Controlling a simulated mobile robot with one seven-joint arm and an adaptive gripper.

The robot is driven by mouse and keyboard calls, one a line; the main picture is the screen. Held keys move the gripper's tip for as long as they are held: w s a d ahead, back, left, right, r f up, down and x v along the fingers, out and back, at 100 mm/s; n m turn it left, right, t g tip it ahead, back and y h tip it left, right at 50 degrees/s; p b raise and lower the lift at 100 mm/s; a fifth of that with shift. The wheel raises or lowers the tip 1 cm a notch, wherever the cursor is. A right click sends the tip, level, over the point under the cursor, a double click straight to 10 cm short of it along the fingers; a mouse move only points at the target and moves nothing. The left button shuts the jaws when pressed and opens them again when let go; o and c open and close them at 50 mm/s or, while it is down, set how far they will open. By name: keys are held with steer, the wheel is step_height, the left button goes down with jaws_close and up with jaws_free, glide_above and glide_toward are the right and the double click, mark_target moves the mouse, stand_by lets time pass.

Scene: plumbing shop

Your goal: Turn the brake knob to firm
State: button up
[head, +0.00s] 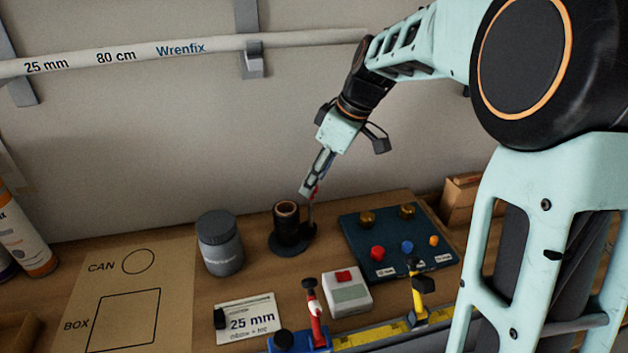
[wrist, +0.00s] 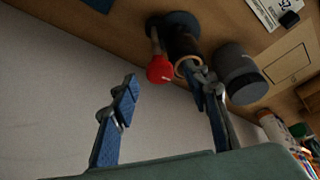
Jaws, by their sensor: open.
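A black upright spool-like holder (head: 289,228) with a copper-coloured ring at its top stands on a round dark base on the bench. A red knob (wrist: 160,69) on a thin post stands beside it; it may be the brake knob, and its marking is too small to read. In the head view the red knob (head: 315,191) is partly hidden by my gripper (head: 309,187). In the wrist view my gripper (wrist: 165,80) is open, with the knob showing between and beyond its blue-padded fingers. I cannot tell whether a finger touches the holder.
A grey jar (head: 219,244) stands left of the holder. A dark blue panel (head: 392,258) with brass, red, blue and orange knobs lies to the right. In front are a 25 mm card (head: 248,319), a white box with a red button (head: 349,295) and red and yellow clamps. The wall is close behind.

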steer(key=v, duration=1)
steer(key=shift+r, duration=0.3)
steer(key=shift+d, duration=0.15)
